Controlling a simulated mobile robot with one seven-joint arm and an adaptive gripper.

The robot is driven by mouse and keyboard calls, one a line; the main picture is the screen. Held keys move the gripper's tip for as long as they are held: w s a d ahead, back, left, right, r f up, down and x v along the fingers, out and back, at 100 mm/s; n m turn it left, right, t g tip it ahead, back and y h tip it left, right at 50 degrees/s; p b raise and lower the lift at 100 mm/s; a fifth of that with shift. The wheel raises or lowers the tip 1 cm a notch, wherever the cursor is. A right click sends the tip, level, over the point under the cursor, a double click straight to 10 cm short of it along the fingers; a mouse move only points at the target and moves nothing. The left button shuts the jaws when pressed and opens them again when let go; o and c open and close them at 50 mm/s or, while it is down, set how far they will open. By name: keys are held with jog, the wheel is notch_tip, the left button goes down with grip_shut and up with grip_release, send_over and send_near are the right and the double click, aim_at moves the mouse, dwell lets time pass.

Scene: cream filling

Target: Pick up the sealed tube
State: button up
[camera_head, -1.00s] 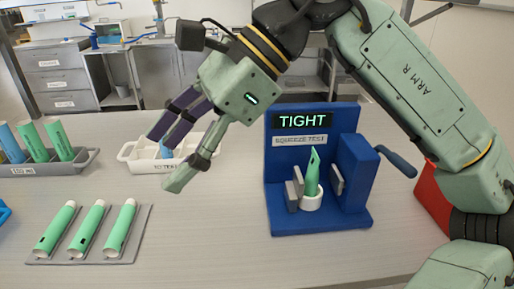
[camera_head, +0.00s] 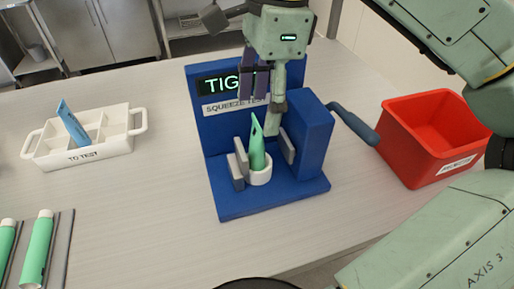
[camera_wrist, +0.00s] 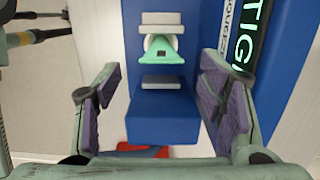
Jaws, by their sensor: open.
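A green tube (camera_head: 257,152) with a flat, pointed top end stands in a white cup (camera_head: 261,177) on the blue squeeze tester (camera_head: 238,203). Grey plates (camera_head: 288,150) stand on either side of it. The tester's display (camera_head: 217,85) is partly hidden by my gripper; "TIG" shows. My gripper (camera_head: 262,105) is open and empty, above and behind the tube in the head view. In the wrist view the tube's green end (camera_wrist: 162,52) lies between the spread fingers, ahead of them, with a grey plate (camera_wrist: 162,22) on each side. I see no contact.
A white "TO TEST" tray (camera_head: 85,158) with one blue tube (camera_head: 72,122) stands left. Green tubes (camera_head: 38,250) lie on a grey rack at lower left. A red bin (camera_head: 430,140) stands right, beside the tester's blue handle (camera_head: 355,122). Table between tray and tester is clear.

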jog(key=f, duration=0.3)
jog(key=f+p, duration=0.1)
jog(key=shift+a+f, duration=0.25)
jog(key=shift+a, duration=0.1)
jog(key=shift+c, duration=0.3)
jog(key=c, duration=1.4)
notch_tip(320, 180, up, 10)
jog(key=shift+r, duration=0.15)
notch_tip(320, 180, up, 5)
jog(key=p, duration=0.5)
send_over(257, 122)
jog(key=shift+f, duration=0.25)
